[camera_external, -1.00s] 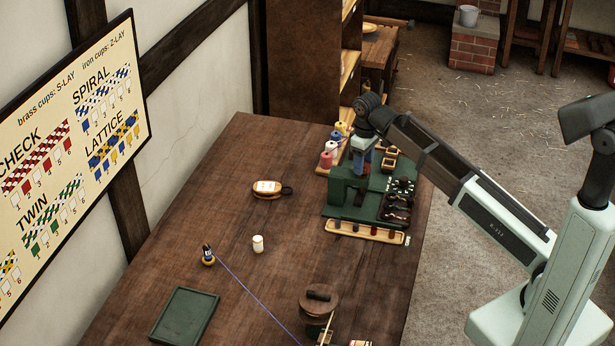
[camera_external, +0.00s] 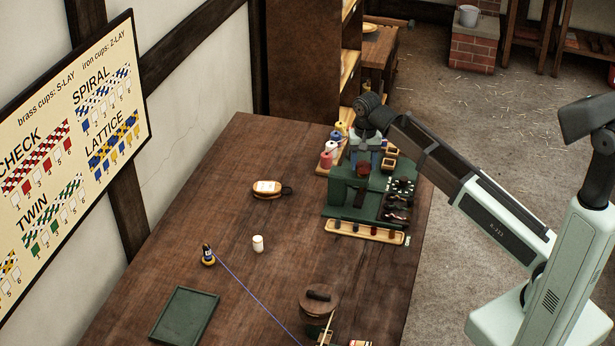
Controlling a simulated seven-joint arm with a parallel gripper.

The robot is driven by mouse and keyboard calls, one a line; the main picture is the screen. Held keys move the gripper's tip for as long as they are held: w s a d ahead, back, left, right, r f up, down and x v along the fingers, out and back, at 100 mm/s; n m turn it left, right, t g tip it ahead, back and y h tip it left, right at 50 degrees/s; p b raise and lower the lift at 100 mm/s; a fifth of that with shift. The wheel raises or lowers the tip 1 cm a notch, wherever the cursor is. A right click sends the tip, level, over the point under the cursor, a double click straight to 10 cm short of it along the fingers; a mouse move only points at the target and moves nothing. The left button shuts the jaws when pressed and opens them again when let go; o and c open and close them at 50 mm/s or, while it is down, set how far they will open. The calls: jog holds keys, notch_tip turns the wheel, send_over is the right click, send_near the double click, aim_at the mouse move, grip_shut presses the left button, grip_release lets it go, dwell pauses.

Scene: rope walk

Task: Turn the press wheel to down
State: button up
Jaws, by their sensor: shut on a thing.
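The green press (camera_external: 342,196) stands at the far right part of the wooden table. A small dark red piece, which looks like the press wheel (camera_external: 363,170), shows at the top of the press, directly below my gripper (camera_external: 365,164). My gripper points down, with its fingers on either side of the wheel, and is shut on it. The fingertips are small in this view and partly merge with the press. I cannot read the wheel's exact angle.
Coloured spools (camera_external: 328,157) stand just left of the press. A white cylinder (camera_external: 258,243), a green tray (camera_external: 184,314) and a blue thread (camera_external: 255,297) are nearer.

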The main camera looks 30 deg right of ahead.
aim_at(363, 165)
jog(key=m, duration=0.6)
jog(key=shift+m, duration=0.4)
dwell(0.3)
jog(key=o, duration=1)
jog(key=shift+o, duration=0.2)
notch_tip(363, 165, up, 14)
